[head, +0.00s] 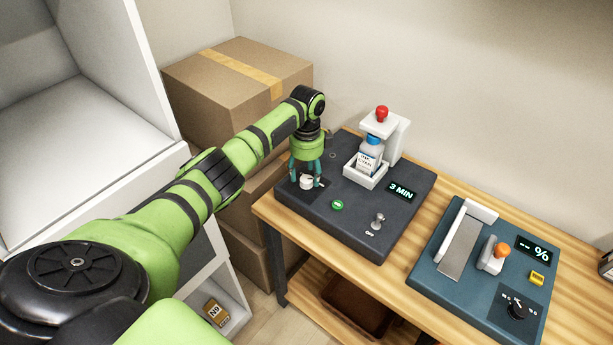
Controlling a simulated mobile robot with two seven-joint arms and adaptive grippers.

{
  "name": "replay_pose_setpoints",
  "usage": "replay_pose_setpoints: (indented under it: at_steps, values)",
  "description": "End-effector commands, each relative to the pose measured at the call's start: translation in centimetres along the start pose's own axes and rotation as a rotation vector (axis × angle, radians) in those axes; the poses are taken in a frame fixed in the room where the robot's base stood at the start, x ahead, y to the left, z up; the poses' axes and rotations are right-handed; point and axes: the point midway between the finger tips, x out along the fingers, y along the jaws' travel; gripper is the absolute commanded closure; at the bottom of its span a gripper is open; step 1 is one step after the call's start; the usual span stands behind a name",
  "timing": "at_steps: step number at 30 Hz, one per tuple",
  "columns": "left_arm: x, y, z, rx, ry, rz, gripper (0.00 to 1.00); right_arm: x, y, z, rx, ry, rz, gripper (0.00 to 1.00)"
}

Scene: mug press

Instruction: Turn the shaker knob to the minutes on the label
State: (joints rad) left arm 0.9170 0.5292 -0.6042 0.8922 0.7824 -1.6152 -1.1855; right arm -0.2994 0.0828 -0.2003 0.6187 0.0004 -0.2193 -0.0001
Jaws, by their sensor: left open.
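The shaker (330,228) is a dark grey panel on the wooden table. Its white knob (307,183) is near its left corner. My left gripper (306,184) points down over the knob with its fingers open on either side of it; contact cannot be told. The display (402,190) reads "3 MIN". A bottle with a blue cap (372,142) stands in a white holder (351,172). Its label (368,162) is too small to read surely. A green button (337,205) and a toggle switch (378,222) by "OFF" are on the panel. My right gripper is not in view.
Cardboard boxes (225,85) stand behind my arm. A red-topped white post (398,140) rises behind the bottle.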

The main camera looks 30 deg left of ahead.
Motion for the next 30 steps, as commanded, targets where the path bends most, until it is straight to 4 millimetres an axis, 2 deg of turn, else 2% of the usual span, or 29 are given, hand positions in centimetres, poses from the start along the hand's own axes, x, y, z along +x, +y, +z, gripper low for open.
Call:
replay_pose_setpoints:
  at_steps: [6,13,18,30]
  values:
    - [-5.0,-0.1,0.1,0.001,0.000,-0.005,0.42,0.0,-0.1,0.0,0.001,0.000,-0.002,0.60]
    - [-8.7,0.0,0.0,0.001,0.000,-0.001,0.42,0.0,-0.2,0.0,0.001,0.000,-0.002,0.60]
    - [-9.8,0.0,0.0,0.000,-0.001,0.000,0.42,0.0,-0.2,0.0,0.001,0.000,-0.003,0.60]
    - [-9.9,0.1,0.1,0.000,-0.001,0.001,0.42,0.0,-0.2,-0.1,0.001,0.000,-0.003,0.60]
